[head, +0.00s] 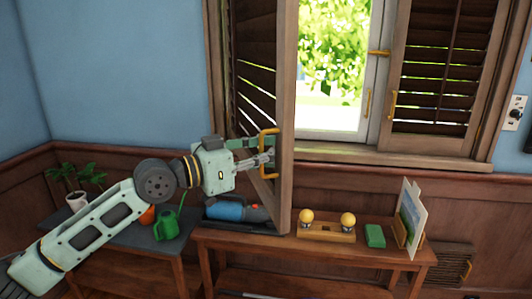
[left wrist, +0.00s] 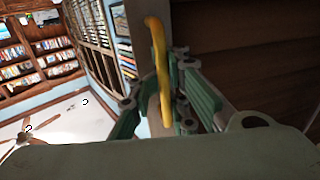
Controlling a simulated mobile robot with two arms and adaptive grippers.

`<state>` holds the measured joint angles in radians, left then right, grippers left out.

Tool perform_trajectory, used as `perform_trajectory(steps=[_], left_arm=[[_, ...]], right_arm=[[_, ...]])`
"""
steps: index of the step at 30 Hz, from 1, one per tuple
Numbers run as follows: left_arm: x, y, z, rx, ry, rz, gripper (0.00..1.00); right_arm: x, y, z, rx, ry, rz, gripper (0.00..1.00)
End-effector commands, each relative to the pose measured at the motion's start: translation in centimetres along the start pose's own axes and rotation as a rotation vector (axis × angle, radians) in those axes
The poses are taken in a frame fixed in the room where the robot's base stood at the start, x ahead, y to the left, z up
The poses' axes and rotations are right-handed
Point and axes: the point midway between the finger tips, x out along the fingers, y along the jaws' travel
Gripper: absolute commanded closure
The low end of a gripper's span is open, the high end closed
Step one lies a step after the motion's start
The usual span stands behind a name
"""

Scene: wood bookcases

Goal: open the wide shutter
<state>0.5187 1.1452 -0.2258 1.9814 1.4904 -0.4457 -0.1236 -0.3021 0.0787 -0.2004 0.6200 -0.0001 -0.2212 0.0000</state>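The slatted brown shutter on the left (head: 255,70) stands swung out from the window into the room, its edge frame facing me. A yellow bar handle (head: 268,153) is fixed on that frame. My left gripper (head: 266,157) is at the handle, its fingers pointing right. In the left wrist view the yellow handle (left wrist: 160,70) runs between the two green fingers, with a visible gap beside it, so the gripper looks open around it. The other slatted shutter (head: 440,80), at the right of the window, has its own yellow handle (head: 392,105). My right gripper is not in view.
Below the shutter, a wooden table holds a blue tool (head: 235,210), a wooden block with yellow knobs (head: 326,232), a green box (head: 375,236) and a propped picture (head: 410,215). A green watering can (head: 167,225) and a potted plant (head: 77,200) stand at left.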

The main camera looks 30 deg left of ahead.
Motion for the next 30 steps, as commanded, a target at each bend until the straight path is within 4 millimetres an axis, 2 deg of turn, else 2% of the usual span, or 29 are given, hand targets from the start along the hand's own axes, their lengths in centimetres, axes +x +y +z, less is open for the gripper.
perform_trajectory(steps=[8, 14, 30], left_arm=[[0.0, -0.2, -0.1, 0.003, 0.003, -0.004, 0.84], [-0.4, -0.3, -0.1, 0.004, 0.002, -0.006, 0.84], [-4.7, -0.2, 0.1, -0.001, 0.0, -0.005, 0.84]], right_arm=[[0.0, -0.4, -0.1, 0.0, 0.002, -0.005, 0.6], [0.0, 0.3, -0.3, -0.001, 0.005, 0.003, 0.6], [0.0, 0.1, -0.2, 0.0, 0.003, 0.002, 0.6]])
